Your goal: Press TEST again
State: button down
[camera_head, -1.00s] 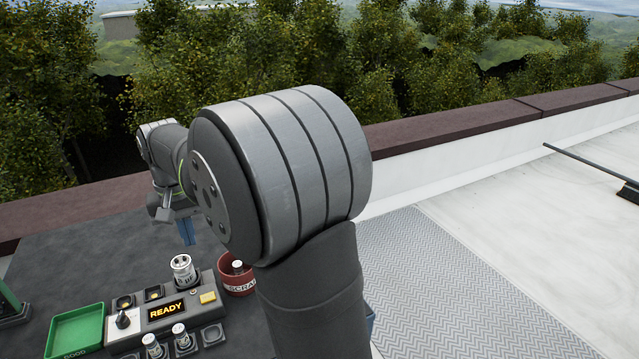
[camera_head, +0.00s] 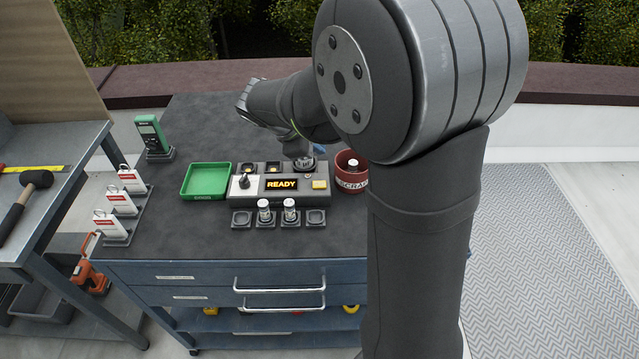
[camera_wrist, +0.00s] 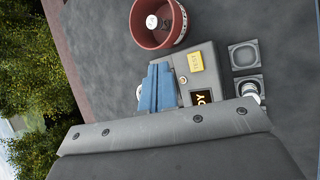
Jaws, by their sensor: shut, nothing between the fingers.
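The tester box (camera_head: 240,195) lies on the dark bench top, its display (camera_head: 281,184) reading READY. The yellow TEST button (camera_head: 320,184) is at the right end of its face. It also shows in the wrist view (camera_wrist: 195,61). My gripper (camera_wrist: 158,88) is shut and empty, its blue fingers over the box, beside the button and apart from it in the picture. I cannot tell their height above the box. In the head view my arm hides most of the gripper. The socket (camera_head: 304,162) at the box's back is partly hidden by my wrist.
A red scrap cup (camera_head: 350,182) holding a metal part stands right of the box; a green tray (camera_head: 207,181) lies left. Two metal cylinders (camera_head: 263,211) (camera_head: 290,211) stand in holders in front. A green meter (camera_head: 151,135) and red-white tags (camera_head: 122,202) are further left.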

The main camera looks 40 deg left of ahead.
aim_at(317, 185)
jog(key=shift+f, duration=0.1)
dwell(0.3)
jog(key=shift+f, duration=4.3)
jog(key=shift+f, duration=0.1)
jog(key=shift+f, duration=0.3)
jog(key=shift+f, duration=0.4)
jog(key=shift+r, duration=0.8)
jog(key=shift+r, duration=2.5)
